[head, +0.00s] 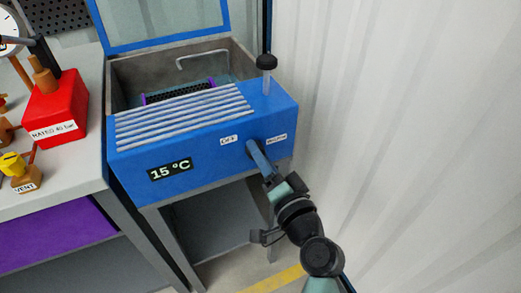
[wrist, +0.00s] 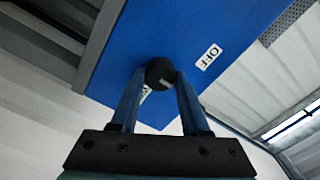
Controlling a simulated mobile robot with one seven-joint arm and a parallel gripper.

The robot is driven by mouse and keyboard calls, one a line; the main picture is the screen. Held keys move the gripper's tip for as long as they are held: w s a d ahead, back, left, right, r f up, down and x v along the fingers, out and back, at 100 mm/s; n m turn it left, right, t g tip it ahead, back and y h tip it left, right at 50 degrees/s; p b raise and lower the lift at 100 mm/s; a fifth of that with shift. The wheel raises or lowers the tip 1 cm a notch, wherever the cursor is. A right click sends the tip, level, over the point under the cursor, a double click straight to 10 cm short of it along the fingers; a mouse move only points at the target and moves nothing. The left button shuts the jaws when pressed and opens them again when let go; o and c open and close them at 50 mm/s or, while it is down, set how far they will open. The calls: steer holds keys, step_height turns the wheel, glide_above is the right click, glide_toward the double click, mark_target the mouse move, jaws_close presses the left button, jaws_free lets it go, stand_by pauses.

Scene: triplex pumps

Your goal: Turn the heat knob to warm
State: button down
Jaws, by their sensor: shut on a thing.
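The heat knob is a small dark round knob (wrist: 159,73) on the front of the blue heater box (head: 218,158). In the wrist view it sits between my two blue fingertips. My gripper (wrist: 159,78) is shut on the knob. In the head view my gripper (head: 254,149) reaches the box front from below right and mostly hides the knob. An "OFF" label (wrist: 208,57) is to the right of the knob in the wrist view. Another white label (head: 277,139) is right of the knob in the head view; its text is too small to read. The display (head: 171,169) reads 15 °C.
A bench (head: 62,188) with a red block (head: 56,108) and a yellow valve part (head: 12,164) stands at the left. A white corrugated wall (head: 400,120) is close on the right. The box's lid (head: 165,22) is open, and a black-topped post (head: 266,63) rises from the box.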

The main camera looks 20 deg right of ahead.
steer(key=shift+f+m+p, duration=0.2)
steer(key=shift+m+p, duration=4.25)
steer(key=shift+m, duration=4.55)
steer(key=shift+c, duration=1.9)
jaws_free()
steer(key=s, duration=1.3)
steer(key=shift+d, duration=0.2)
